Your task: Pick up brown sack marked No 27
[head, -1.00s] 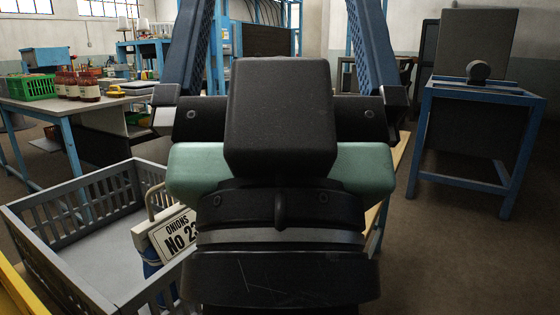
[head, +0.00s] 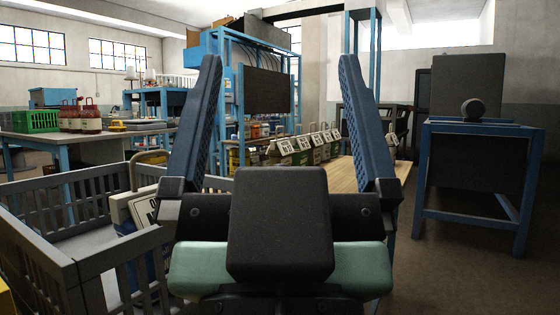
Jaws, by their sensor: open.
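My gripper (head: 279,62) points away from the camera, its two blue fingers wide apart with nothing between them. Beyond it, a row of several small sacks with white tags stands by the far side of a wooden table. The nearest tagged sack (head: 281,149) shows between my fingers, and others (head: 333,136) run off to the right. Their tags are too small to read, so I cannot tell which is No 27. Part of the row is hidden behind my gripper.
A grey slatted crate (head: 70,268) stands at the left, holding a tagged sack (head: 125,208) partly covered by my gripper. The wooden table top (head: 345,175) is bare in front of the row. A blue-framed stand (head: 475,127) is at the right, with open floor before it.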

